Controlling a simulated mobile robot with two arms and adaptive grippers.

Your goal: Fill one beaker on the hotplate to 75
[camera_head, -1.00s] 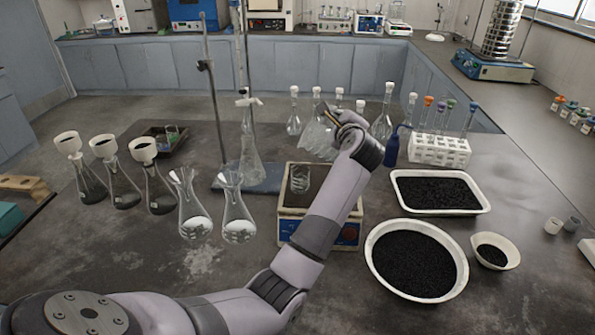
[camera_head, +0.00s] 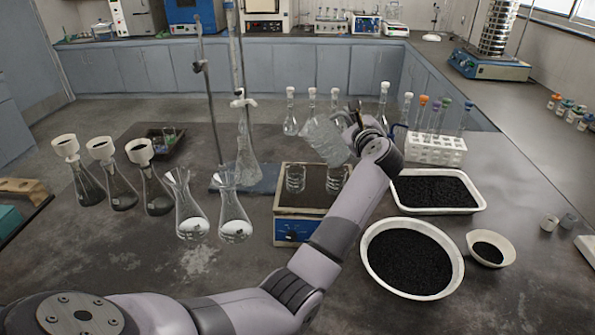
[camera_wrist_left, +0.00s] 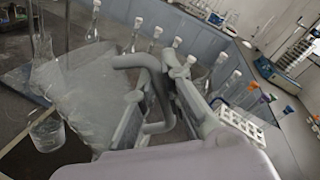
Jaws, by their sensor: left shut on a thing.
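My left gripper (camera_head: 362,128) is shut on a clear glass beaker (camera_head: 326,138), held tilted above the hotplate (camera_head: 290,232). In the left wrist view the gripper (camera_wrist_left: 150,95) reaches to the large clear beaker (camera_wrist_left: 88,92). Two small clear beakers stand on the dark hotplate top: a left one (camera_head: 296,178) and a right one (camera_head: 335,181), partly behind my arm. One small beaker (camera_wrist_left: 46,131) also shows in the left wrist view, below the held beaker. I cannot make out a liquid stream or the beakers' fill levels. My right gripper is not in view.
Two conical flasks (camera_head: 234,215) stand left of the hotplate, with funnel-topped flasks (camera_head: 155,192) further left. A retort stand (camera_head: 240,95) and stoppered flasks (camera_head: 290,120) are behind. A white tube rack (camera_head: 435,150), black-filled tray (camera_head: 437,190) and bowl (camera_head: 410,258) lie right.

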